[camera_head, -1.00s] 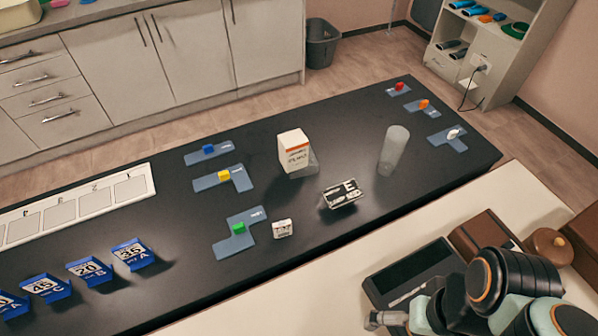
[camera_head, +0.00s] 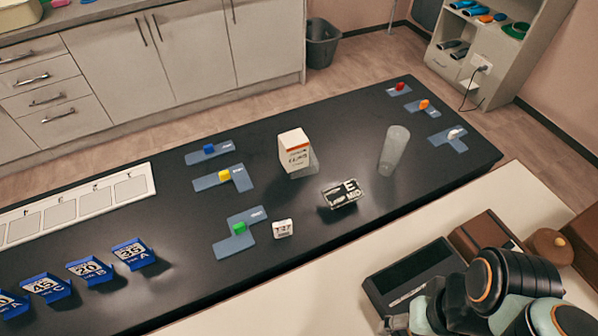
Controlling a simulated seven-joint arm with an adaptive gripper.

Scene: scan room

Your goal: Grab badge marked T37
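The badge marked T37 (camera_head: 283,228) is a small white block with dark print. It stands on the black table (camera_head: 330,130), just right of the blue mat (camera_head: 252,214) that holds a green piece (camera_head: 238,228). My arm is at the lower right, well apart from the badge, over the pale counter. My gripper's fingertips are not clearly visible; its end is at or below the bottom edge.
A black sign (camera_head: 343,194) marked E MID, a white carton (camera_head: 294,150) and a translucent cylinder (camera_head: 394,152) stand right of the badge. Several blue number cards (camera_head: 133,254) stand at left. A dark tray (camera_head: 412,275) and brown box (camera_head: 490,238) are near my arm.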

